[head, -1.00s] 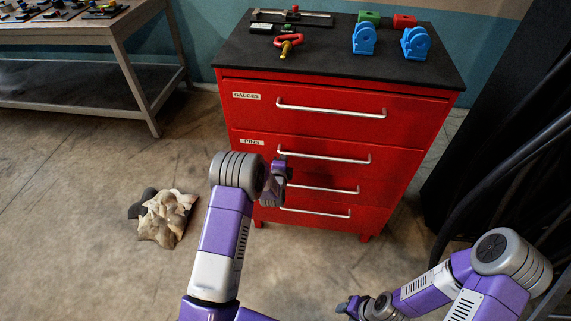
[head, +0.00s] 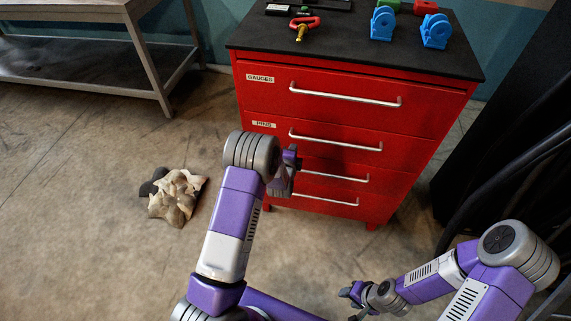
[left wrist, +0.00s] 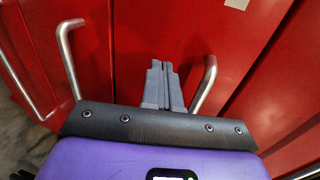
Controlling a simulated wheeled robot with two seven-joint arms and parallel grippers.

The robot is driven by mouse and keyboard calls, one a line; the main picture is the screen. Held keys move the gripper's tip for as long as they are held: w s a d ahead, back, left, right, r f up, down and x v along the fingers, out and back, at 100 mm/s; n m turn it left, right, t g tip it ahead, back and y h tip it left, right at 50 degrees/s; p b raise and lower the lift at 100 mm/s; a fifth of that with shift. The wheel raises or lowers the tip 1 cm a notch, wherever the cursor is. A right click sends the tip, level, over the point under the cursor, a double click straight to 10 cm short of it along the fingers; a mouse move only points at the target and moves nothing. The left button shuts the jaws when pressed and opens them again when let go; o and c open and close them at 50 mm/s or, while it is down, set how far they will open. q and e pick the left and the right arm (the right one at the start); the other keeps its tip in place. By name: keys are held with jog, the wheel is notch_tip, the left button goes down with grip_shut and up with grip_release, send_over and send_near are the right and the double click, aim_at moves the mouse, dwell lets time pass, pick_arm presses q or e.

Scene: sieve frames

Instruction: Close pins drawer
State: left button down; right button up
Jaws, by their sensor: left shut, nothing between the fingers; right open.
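The pins drawer (head: 400,153) is the second drawer down in the red cabinet, with a white PINS label (head: 264,124) and a silver bar handle (head: 335,140). Its front looks flush or nearly flush with the others; I cannot tell a small gap. My left gripper (head: 290,163) is at the left end of this handle, shut and empty. In the left wrist view its fingertips (left wrist: 162,68) point at the red front beside a handle (left wrist: 205,86); contact is unclear. My right gripper (head: 354,294) is open and empty, low in front of the cabinet.
The gauges drawer (head: 430,113) above looks closed. A crumpled cloth (head: 177,196) lies on the floor at left. Black cables hang at right. A workbench (head: 150,93) stands at upper left.

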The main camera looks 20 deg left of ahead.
pick_arm(q)
jog(key=p+v, duration=0.2)
jog(key=v, duration=0.8)
jog(key=shift+s, duration=0.4)
jog(key=s+d+f+n+g+h+p, duration=0.2)
jog(key=s+d+f+n+g+h, duration=0.15)
jog(key=s+f+n+g, duration=0.5)
jog(key=s+d+f+n+g+h, duration=0.1)
jog(key=s+d+n, duration=0.3)
jog(key=s, duration=0.5)
jog(key=s+d+f+n+g+h+p, duration=0.1)
jog(key=s+d+n+g, duration=0.3)
jog(key=s, duration=0.5)
jog(key=shift+s+d+f+n+h, duration=0.25)
jog(key=shift+d+f+n+h, duration=0.2)
jog(key=shift+d+n+h, duration=0.5)
